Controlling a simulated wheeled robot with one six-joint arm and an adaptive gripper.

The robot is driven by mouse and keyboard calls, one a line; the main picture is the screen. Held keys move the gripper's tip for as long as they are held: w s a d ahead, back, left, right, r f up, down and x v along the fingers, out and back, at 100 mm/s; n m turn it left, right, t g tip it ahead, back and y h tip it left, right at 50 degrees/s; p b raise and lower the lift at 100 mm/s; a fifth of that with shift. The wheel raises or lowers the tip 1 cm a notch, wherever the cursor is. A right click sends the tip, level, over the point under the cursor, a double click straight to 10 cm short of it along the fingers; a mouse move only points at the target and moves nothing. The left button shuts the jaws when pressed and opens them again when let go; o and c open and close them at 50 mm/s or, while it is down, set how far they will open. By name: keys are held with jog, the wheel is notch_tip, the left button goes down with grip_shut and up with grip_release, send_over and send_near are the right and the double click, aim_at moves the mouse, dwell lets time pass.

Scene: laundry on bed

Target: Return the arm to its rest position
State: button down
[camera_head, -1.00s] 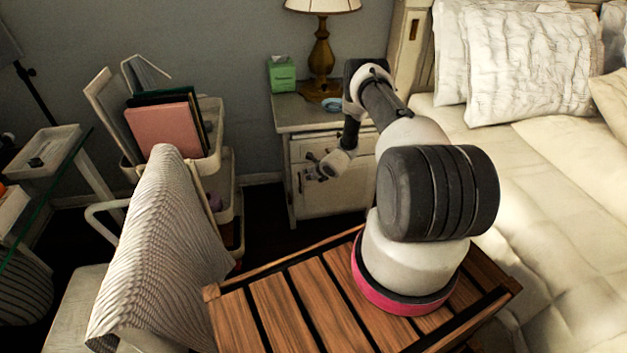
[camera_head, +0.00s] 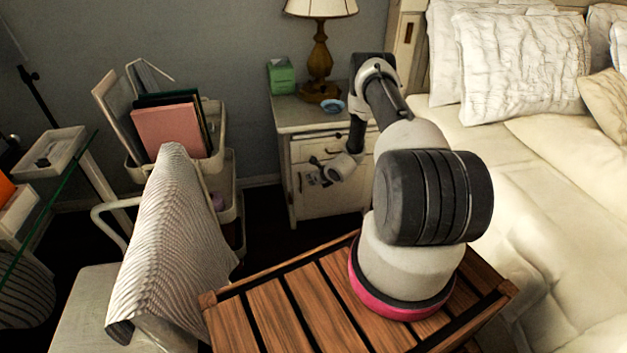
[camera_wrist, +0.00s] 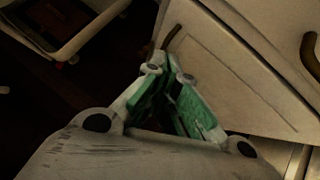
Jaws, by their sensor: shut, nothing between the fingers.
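My arm (camera_head: 408,130) rises from its pink-ringed base and bends over toward the nightstand. My gripper (camera_head: 318,176) hangs at the arm's far end, in front of the nightstand's drawer fronts. In the wrist view my gripper (camera_wrist: 170,66) has its green-padded fingers drawn together at the tips, with nothing held. The fingertips show close to a dark curved handle (camera_wrist: 171,36); I cannot tell whether they touch it.
The white nightstand (camera_head: 290,118) carries a lamp (camera_head: 320,50), a green tissue box (camera_head: 281,77) and a blue dish (camera_head: 333,106). A bed (camera_head: 545,200) fills the right. A chair with a striped cloth (camera_head: 172,240) and a cart (camera_head: 215,150) stand left. Dark floor lies between.

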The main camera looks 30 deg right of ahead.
jog(key=s+a+r, duration=0.1)
jog(key=s+r, duration=0.3)
jog(key=r, duration=0.1)
jog(key=shift+s+a, duration=0.2)
jog(key=shift+s, duration=0.1)
jog(key=s+a+n+g+y, duration=0.1)
jog(key=s+a+n+y, duration=0.25)
jog(key=s+a, duration=0.25)
jog(key=s+a+r+n+g+y, duration=0.45)
jog(key=s+r+n, duration=0.5)
jog(key=r, duration=0.45)
jog(key=s+d+r+n+h, duration=0.1)
jog(key=s+r+n+h, duration=0.2)
jog(key=s+r+n, duration=0.4)
jog(key=s+d+r+n+h, duration=0.1)
jog(key=s+r+n+h, duration=0.2)
jog(key=r, duration=1.8)
jog(key=s+d+r+n+t+h, duration=0.1)
jog(key=s+r+n+h, duration=0.2)
jog(key=s+r+n, duration=0.8)
notch_tip(320, 180, up, 3)
jog(key=s, duration=0.2)
jog(key=shift+s, duration=0.35)
